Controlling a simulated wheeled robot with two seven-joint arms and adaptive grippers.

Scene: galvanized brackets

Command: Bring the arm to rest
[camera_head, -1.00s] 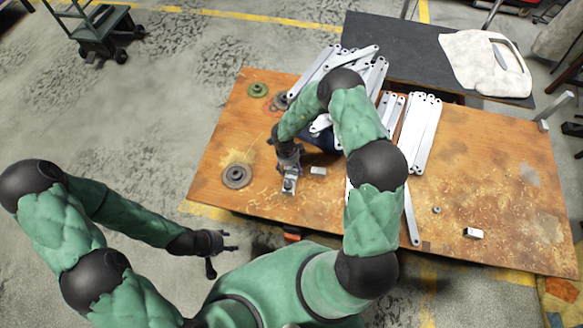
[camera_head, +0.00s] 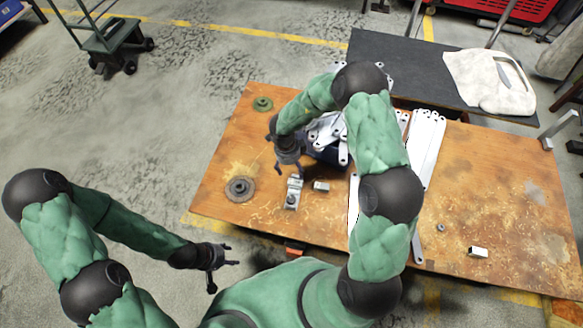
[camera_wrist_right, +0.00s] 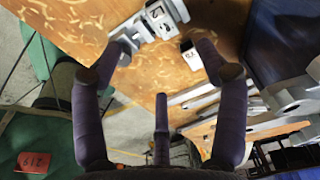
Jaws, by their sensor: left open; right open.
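My right gripper (camera_head: 287,161) hangs over the left part of the wooden table, just behind a small metal vise-like block (camera_head: 293,192). In the right wrist view its fingers (camera_wrist_right: 165,60) are spread and nothing is between them. That metal block (camera_wrist_right: 165,14) and a small labelled block (camera_wrist_right: 191,54) lie beyond the fingertips. My left gripper (camera_head: 222,256) is open and empty, off the table's near left edge, above the floor.
The wooden table (camera_head: 500,200) holds galvanized brackets (camera_head: 428,140), a dark blue bin (camera_head: 330,152), a grey disc (camera_head: 240,189) and a green disc (camera_head: 262,104). The table's right part is mostly clear.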

